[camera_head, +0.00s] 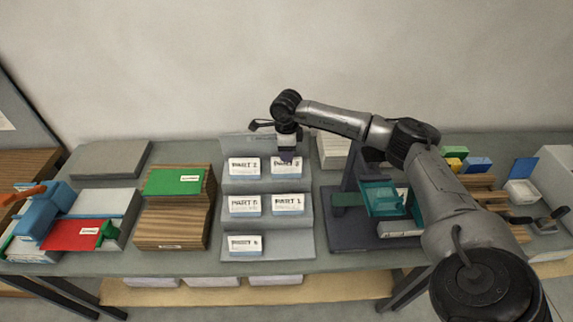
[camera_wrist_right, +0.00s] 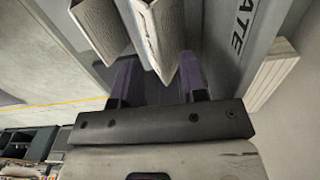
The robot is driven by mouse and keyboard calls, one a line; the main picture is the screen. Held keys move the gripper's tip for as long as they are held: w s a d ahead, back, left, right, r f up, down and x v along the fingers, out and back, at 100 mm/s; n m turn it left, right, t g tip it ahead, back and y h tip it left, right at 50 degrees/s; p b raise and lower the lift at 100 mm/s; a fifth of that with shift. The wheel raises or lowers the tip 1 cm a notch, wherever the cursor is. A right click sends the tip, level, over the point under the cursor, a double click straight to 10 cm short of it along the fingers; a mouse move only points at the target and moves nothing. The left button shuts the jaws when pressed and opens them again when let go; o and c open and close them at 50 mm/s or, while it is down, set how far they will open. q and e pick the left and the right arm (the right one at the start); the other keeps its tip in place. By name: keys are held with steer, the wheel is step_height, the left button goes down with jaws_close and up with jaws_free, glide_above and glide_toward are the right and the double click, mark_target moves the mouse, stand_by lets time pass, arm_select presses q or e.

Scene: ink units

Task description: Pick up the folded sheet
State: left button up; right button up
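A grey stepped rack (camera_head: 267,186) holds several white folded sheets with printed part labels. The top row has a left sheet (camera_head: 244,167) and a right sheet (camera_head: 287,167). The middle row has a left sheet (camera_head: 244,205) and a right sheet (camera_head: 288,205). One sheet (camera_head: 245,245) is on the bottom row. My right gripper (camera_head: 287,157) is at the top right sheet, pointing down. In the right wrist view, its two dark purple fingers (camera_wrist_right: 158,80) are apart, with a folded sheet's edge (camera_wrist_right: 160,40) reaching between them. Contact is unclear. My left gripper is out of view.
Left of the rack stand a wooden stepped block (camera_head: 170,232) with a green folder (camera_head: 174,181) and a red item (camera_head: 72,235) beside blue parts. Right of it are a dark stand (camera_head: 350,232) and a teal tray (camera_head: 382,198). A wall closes the back.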

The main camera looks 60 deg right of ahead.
steer(key=shift+f, duration=0.8)
jaws_close()
